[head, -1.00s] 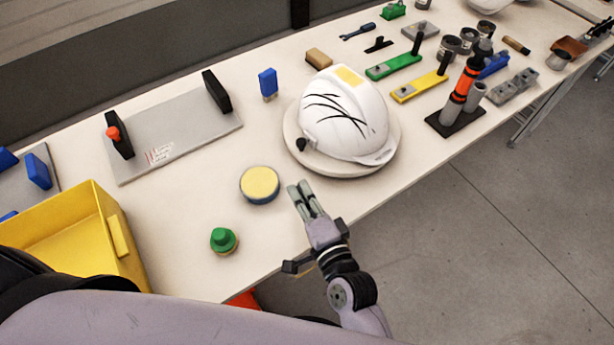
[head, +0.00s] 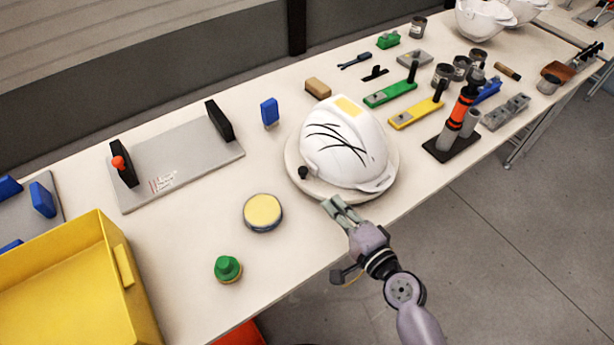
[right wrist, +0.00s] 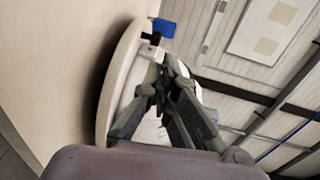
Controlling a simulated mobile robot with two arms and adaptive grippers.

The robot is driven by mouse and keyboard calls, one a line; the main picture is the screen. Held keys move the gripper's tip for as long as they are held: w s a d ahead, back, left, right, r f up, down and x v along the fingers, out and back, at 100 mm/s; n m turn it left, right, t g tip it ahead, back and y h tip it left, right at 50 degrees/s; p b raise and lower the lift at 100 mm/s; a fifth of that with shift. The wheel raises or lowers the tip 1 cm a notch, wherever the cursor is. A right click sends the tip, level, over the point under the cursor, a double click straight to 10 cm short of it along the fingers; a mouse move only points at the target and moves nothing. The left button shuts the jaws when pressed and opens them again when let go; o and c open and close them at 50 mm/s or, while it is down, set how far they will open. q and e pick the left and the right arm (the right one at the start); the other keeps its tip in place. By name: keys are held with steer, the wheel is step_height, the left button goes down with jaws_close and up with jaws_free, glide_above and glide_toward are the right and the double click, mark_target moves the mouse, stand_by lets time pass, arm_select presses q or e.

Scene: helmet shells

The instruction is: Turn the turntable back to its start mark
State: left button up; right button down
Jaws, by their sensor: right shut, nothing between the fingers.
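The turntable (head: 294,174) is a round off-white disc on the table, and a white helmet shell (head: 352,158) with black scratch lines and a yellow patch rests on it. In the right wrist view, the disc's rim (right wrist: 108,92) stands close to the left of the fingers (right wrist: 158,88). I make out no start mark. My left gripper is not in view.
A round tin with a yellow top (head: 263,212) and a green knobbed object (head: 228,268) stand left of my gripper. A yellow bin (head: 60,265) is at the lower left.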

mark_target(300, 170)
steer(key=x, duration=0.4)
steer(key=shift+w+r+p, duration=0.1)
steer(key=shift+r+p, duration=0.05)
steer(key=shift+p, duration=0.15)
steer(key=x, duration=0.5)
steer(key=shift+w+a, duration=0.1)
steer(key=shift+a, duration=0.05)
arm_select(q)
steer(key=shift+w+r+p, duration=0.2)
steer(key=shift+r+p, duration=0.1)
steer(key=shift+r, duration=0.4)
arm_select(e)
steer(key=shift+w+a+f, duration=0.25)
steer(key=shift+w+f, duration=0.05)
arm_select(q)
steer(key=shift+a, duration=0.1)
arm_select(e)
steer(key=shift+w+a, duration=0.45)
steer(key=shift+a, duration=0.1)
steer(key=shift+s, duration=0.15)
